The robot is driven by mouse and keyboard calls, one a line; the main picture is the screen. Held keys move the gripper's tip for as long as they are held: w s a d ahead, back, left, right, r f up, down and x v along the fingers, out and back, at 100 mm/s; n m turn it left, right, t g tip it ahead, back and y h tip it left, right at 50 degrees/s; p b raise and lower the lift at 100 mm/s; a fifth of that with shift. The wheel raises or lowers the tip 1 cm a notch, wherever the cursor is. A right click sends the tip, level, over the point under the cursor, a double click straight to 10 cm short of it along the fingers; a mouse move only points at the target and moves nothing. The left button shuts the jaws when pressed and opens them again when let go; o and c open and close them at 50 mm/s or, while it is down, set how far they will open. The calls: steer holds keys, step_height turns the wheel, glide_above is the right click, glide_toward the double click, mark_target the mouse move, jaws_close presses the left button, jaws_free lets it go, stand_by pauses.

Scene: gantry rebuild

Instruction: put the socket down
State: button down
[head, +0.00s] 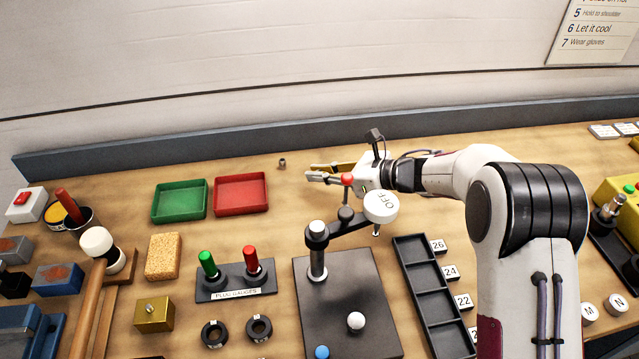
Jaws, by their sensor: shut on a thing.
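My gripper (308,174) is at the back of the bench, right of the red tray (241,210), with its fingers pointing left. It is shut on the socket, which is too small and too covered by the fingers to make out clearly. A small dark metal cylinder (282,163) stands on the bench just left of the fingertips, apart from them. A yellow-brown piece (340,167) shows right behind the fingers; I cannot tell what it is. The long black tray (424,295) with number tags beside it has compartments that look empty.
A post with a swing arm and a white OFF disc (381,207) stands in front of my gripper. A green tray (180,201), a sponge (163,257) and a plug gauge stand (234,282) are to the left. Bare bench lies around the small cylinder.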

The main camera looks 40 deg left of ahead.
mark_target(320, 192)
steer(key=shift+f, duration=1.8)
steer(key=shift+f, duration=0.1)
steer(key=c, duration=2.1)
jaws_free()
steer(key=shift+d, duration=0.1)
steer(key=v, duration=1.2)
